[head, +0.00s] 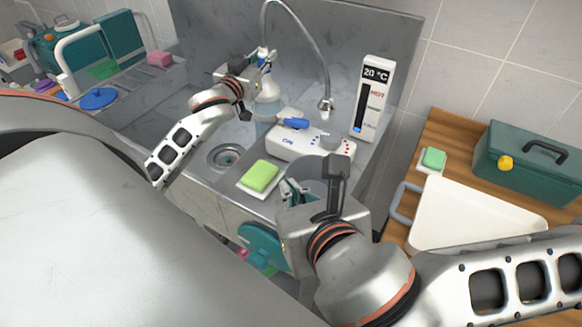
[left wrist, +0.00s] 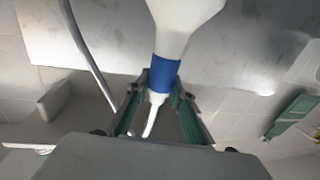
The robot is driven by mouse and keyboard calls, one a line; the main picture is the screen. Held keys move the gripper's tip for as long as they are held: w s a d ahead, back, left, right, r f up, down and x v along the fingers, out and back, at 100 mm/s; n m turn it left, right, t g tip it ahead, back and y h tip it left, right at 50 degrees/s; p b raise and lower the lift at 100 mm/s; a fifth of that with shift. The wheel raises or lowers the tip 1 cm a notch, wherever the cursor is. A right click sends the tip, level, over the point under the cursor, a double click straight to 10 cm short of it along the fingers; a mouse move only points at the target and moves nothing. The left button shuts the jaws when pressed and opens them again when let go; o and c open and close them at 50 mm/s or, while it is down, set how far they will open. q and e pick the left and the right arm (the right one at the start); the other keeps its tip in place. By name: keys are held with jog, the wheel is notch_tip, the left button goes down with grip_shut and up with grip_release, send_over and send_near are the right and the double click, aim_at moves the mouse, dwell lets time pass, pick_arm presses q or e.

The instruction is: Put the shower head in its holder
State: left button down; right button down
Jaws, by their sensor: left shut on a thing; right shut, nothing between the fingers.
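My right gripper (head: 296,188) is shut and empty near the sink's front edge.
A white control box (head: 310,145) with a blue part on top, a green sponge (head: 260,176) and a temperature panel (head: 371,100) stand by the sink. On the right wooden counter are a white tray (head: 470,215) and a green toolbox (head: 530,165).

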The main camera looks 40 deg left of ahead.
pick_arm(q)
jog(key=shift+f, duration=0.75)
jog(key=shift+b, duration=0.3)
jog(key=shift+f+b, duration=0.35)
jog(key=shift+f, duration=0.8)
jog(key=shift+f, duration=0.6)
dwell(0.4)
